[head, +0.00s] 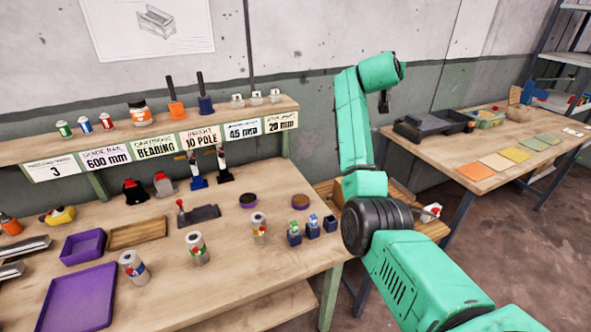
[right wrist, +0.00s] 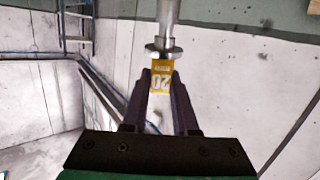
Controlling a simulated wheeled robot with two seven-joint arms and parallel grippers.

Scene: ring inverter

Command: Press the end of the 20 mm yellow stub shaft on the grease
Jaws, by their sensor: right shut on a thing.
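In the right wrist view, my right gripper (right wrist: 161,80) is shut on a silver stub shaft (right wrist: 167,30) with a flange and a yellow label reading 20. The shaft extends away beyond the fingertips, and its far end is cut off by the top edge. In the head view, my right arm is raised above the bench's right end, with the dark gripper (head: 385,102) small and the shaft hard to make out there. Two shallow round dishes, one purple-topped (head: 248,200) and one brown-topped (head: 300,202), sit on the bench; which holds the grease is unclear. My left gripper is out of view.
The bench (head: 225,285) carries metal cylinders (head: 196,249), small blue blocks (head: 313,227), a purple tray (head: 80,297) and a wooden tray (head: 138,232). A labelled shelf (head: 60,148) runs behind. A second table (head: 480,135) with coloured squares stands right. My arm hides part of the gap between.

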